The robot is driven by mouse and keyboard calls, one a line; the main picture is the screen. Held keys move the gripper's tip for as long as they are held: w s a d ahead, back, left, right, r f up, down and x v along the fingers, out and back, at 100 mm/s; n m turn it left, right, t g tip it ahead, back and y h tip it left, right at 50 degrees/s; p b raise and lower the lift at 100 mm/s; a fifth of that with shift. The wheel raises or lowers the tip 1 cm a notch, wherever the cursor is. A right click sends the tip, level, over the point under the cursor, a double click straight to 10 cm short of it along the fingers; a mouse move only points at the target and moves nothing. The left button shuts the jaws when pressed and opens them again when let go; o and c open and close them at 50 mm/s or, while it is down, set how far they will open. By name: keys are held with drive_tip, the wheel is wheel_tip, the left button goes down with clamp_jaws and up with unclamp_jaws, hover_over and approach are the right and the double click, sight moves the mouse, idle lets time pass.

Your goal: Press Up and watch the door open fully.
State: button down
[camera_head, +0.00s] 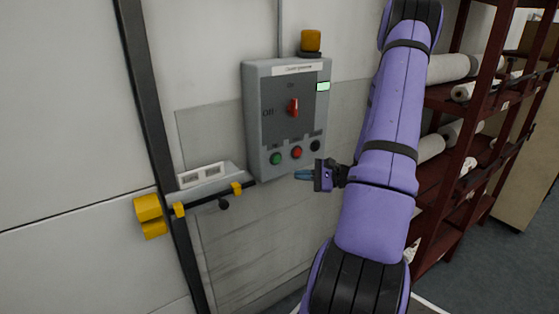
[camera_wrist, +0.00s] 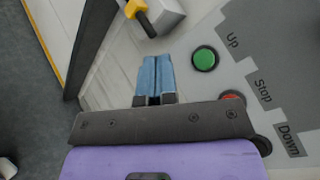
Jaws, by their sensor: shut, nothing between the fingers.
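A grey control box (camera_head: 254,125) is mounted on the wall, with a red rotary switch (camera_head: 294,107) on its face. Along its lower part are a green button (camera_head: 276,158), a red button (camera_head: 297,152) and a black button (camera_head: 315,146). In the wrist view the green button (camera_wrist: 205,58) sits beside the label "Up" (camera_wrist: 233,40); the red one (camera_wrist: 232,98) is beside "Stop" and partly hidden by my gripper. My gripper (camera_head: 298,175) is shut and empty, just below the buttons. In the wrist view its blue fingertips (camera_wrist: 157,62) point left of the green button, apart from it.
A door panel (camera_head: 70,130) with a dark edge stands at the left. A yellow-ended latch bar (camera_head: 210,201) and a small grey box (camera_head: 212,185) sit below left of the control box. An amber lamp (camera_head: 311,40) tops the box. Dark red shelving (camera_head: 470,150) with white rolls stands right.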

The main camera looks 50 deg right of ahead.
sight(276, 159)
drive_tip(key=shift+w+d, duration=0.3)
drive_tip(key=shift+w, duration=1.15)
drive_tip(key=shift+w+d, duration=0.35)
drive_tip(key=shift+w, duration=1.1)
drive_tip(key=shift+w+d, duration=0.3)
drive_tip(key=shift+w, duration=1.15)
drive_tip(key=shift+w, duration=0.1)
drive_tip(key=shift+w+d, duration=0.1)
drive_tip(key=shift+w, duration=0.2)
